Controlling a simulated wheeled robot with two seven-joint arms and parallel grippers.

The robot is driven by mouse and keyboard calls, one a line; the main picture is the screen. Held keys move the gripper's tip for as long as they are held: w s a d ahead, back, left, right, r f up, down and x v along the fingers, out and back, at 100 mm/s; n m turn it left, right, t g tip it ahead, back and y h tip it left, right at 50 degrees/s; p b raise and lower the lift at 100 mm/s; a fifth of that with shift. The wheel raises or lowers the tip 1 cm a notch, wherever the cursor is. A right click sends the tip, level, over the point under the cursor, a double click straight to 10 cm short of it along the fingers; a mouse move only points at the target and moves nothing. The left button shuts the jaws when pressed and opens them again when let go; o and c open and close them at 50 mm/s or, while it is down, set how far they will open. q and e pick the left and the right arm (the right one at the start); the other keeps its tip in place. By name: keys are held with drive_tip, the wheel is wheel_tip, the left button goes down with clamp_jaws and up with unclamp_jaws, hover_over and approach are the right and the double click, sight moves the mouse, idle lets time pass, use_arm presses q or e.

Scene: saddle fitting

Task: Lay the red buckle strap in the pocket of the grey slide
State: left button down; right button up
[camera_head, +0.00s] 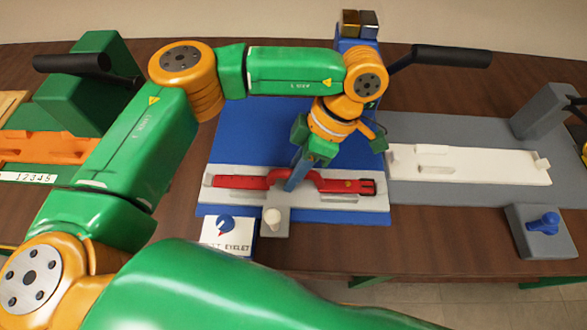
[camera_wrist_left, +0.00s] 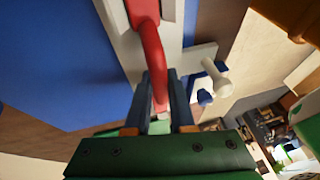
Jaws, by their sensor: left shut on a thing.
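The red buckle strap (camera_head: 240,182) lies lengthwise over the light grey slide (camera_head: 225,196) on the blue station, with its dark buckle end to the right. Its middle arches up. My left gripper (camera_head: 291,186) points down onto the strap, with its blue fingers shut on it. In the left wrist view the strap (camera_wrist_left: 153,55) runs up from between the fingers (camera_wrist_left: 160,103) along the pale slide (camera_wrist_left: 172,25). I cannot tell whether the strap rests on the pocket floor or is just above it. My right gripper is not in view.
To the right is a grey station with a white slide (camera_head: 470,166) and a blue knob (camera_head: 544,223). An orange-topped station (camera_head: 35,147) is at left.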

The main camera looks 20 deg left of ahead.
use_arm(q)
drive_tip(key=shift+f, duration=0.2)
drive_tip(key=c, duration=0.8)
unclamp_jaws()
drive_tip(key=shift+r, duration=0.1)
drive_tip(key=shift+o, duration=0.2)
drive_tip(key=shift+r, duration=0.35)
drive_tip(key=v, duration=0.3)
drive_tip(key=shift+w+r, duration=0.1)
drive_tip(key=shift+w, duration=0.05)
drive_tip(key=p+v, duration=0.3)
drive_tip(key=v, duration=0.5)
drive_tip(key=shift+d+r, duration=0.2)
